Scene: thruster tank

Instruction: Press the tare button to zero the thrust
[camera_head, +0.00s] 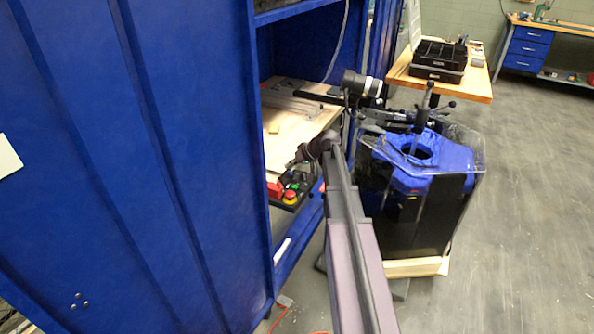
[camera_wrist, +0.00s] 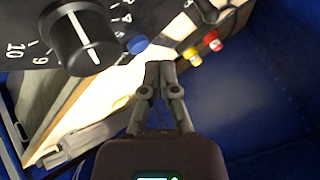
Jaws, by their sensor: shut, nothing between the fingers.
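A black control box (camera_head: 292,186) sits on the wooden shelf inside the blue cabinet, with a red and yellow mushroom button (camera_head: 290,197) at its front and green buttons beside it. In the wrist view a black panel (camera_wrist: 20,55) carries a large numbered dial (camera_wrist: 80,38) with a white pointer line. A blue button (camera_wrist: 137,44) is right of the dial; I see no readable tare label. My gripper (camera_wrist: 160,68) is shut and empty, its tips below and right of the blue button in the picture, with no visible contact. In the head view my gripper (camera_head: 293,163) is just above the box.
The cabinet's blue walls (camera_head: 180,150) bound the opening. Red and yellow plugs (camera_wrist: 204,48) show right of the dial. A wooden table (camera_head: 475,88) holds a black case. Floor at right is clear.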

